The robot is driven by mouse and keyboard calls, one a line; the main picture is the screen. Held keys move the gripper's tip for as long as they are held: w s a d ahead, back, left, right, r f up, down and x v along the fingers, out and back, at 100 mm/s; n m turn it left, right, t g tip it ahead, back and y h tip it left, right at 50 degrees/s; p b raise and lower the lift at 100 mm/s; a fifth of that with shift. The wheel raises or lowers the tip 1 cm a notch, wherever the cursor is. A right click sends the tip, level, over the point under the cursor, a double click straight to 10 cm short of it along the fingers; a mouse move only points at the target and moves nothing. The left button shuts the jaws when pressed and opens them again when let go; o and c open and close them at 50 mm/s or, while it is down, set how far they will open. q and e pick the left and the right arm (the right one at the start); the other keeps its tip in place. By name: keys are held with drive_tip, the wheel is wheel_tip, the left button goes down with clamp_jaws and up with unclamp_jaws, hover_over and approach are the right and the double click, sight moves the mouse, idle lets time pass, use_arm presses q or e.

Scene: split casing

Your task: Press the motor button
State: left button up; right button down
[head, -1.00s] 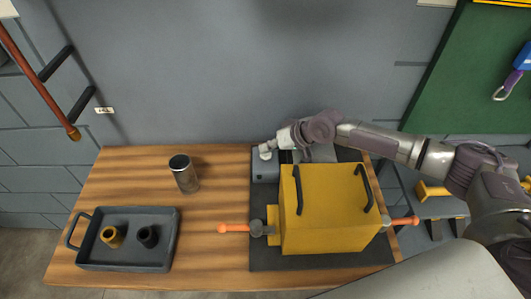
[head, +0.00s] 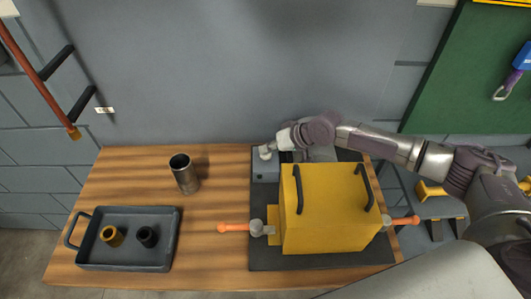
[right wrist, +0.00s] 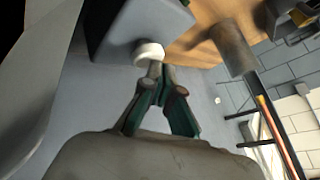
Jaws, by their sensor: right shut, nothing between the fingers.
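The grey motor box (head: 266,173) stands on the dark mat behind the left part of the yellow casing (head: 330,215). Its pale round button (head: 265,152) is on the upper part of the box. My right gripper (head: 272,149) is shut and empty, with its tip at the button. In the right wrist view the shut fingertips (right wrist: 156,68) meet the edge of the white button (right wrist: 149,53); touching looks likely, but how far the button is pressed cannot be told. My left gripper is not in view.
The casing has two black handles and orange-handled clamps (head: 236,228) at its sides. A metal cup (head: 184,174) and a grey tray (head: 85,259) with two small collars stand to the left. Bare wooden table (head: 215,200) lies between.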

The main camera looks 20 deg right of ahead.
drive_tip(key=shift+s+d+f, duration=0.15)
drive_tip(key=shift+d+f, duration=0.05)
drive_tip(key=shift+f, duration=0.35)
drive_tip(key=shift+w+d+r+p, duration=0.15)
drive_tip(key=shift+w+r+p, duration=0.2)
drive_tip(key=shift+r, duration=0.2)
drive_tip(key=shift+w+d+r, duration=0.1)
drive_tip(key=shift+d+r, duration=0.1)
drive_tip(key=shift+r, duration=0.25)
drive_tip(key=shift+r+p, duration=0.3)
drive_tip(key=shift+p, duration=0.05)
wheel_tip(320, 180, up, 5)
drive_tip(key=p, duration=0.4)
drive_tip(key=shift+a+f+p, duration=0.1)
drive_tip(key=shift+f+p, duration=0.1)
drive_tip(key=shift+p, duration=0.2)
drive_tip(key=shift+a+r+p, duration=0.1)
drive_tip(key=shift+r+p, duration=0.25)
drive_tip(key=shift+r, duration=0.05)
drive_tip(key=shift+f, duration=0.1)
